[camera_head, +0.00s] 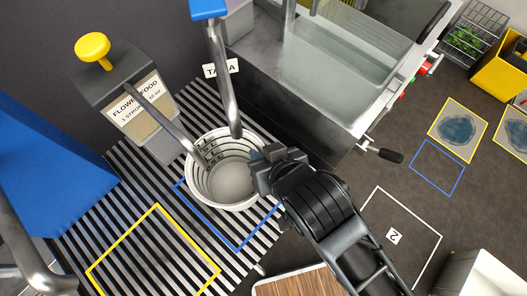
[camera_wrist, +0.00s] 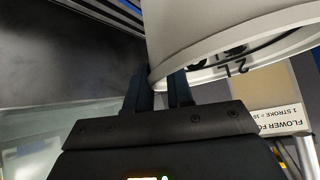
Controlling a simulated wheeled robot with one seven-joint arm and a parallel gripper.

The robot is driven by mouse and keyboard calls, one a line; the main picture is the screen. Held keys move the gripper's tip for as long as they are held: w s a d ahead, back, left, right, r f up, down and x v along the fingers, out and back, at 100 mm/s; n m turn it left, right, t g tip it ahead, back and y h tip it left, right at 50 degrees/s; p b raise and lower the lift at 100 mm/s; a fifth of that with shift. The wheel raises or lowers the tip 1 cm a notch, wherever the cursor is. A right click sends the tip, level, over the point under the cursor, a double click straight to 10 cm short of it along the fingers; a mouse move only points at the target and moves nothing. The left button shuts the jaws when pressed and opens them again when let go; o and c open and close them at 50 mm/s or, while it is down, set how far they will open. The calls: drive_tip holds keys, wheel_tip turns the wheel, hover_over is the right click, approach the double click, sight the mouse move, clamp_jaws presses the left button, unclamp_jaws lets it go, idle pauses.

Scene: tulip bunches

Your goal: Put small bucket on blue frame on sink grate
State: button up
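The small white bucket (camera_head: 229,205) with dark ring marks inside is at the sink grate (camera_head: 130,215), over the back part of the blue frame (camera_head: 236,249). The frame's front corner and parts of its sides show; the bucket hides the rest. I cannot tell whether the bucket's base touches the grate. My gripper (camera_head: 262,165) is at the bucket's right rim. In the wrist view, the two dark fingers of my gripper (camera_wrist: 160,92) are close together on either side of the bucket's rim (camera_wrist: 200,35), with its "2L" mark nearby.
A flower food dispenser (camera_head: 125,100) with a yellow knob stands left of the bucket. A metal tap (camera_head: 222,80) with a blue top comes down at the bucket's back rim. A yellow frame (camera_head: 155,260) lies free on the grate. A metal basin (camera_head: 335,75) stands behind right.

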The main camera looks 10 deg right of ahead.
drive_tip(key=shift+o, duration=1)
drive_tip(key=shift+s+r, duration=0.1)
drive_tip(key=v, duration=1.1)
drive_tip(key=shift+s+r+p, duration=0.25)
drive_tip(key=shift+s+p, duration=0.05)
drive_tip(key=s+d+r+t+h, duration=0.1)
drive_tip(key=s+d+r+t, duration=0.2)
drive_tip(key=s+d, duration=0.3)
drive_tip(key=s+d+r+m+t+h, duration=0.1)
drive_tip(key=s+d+r+t, duration=0.2)
drive_tip(key=s+d, duration=0.4)
drive_tip(key=shift+s+d, duration=0.25)
drive_tip(key=shift+s, duration=0.95)
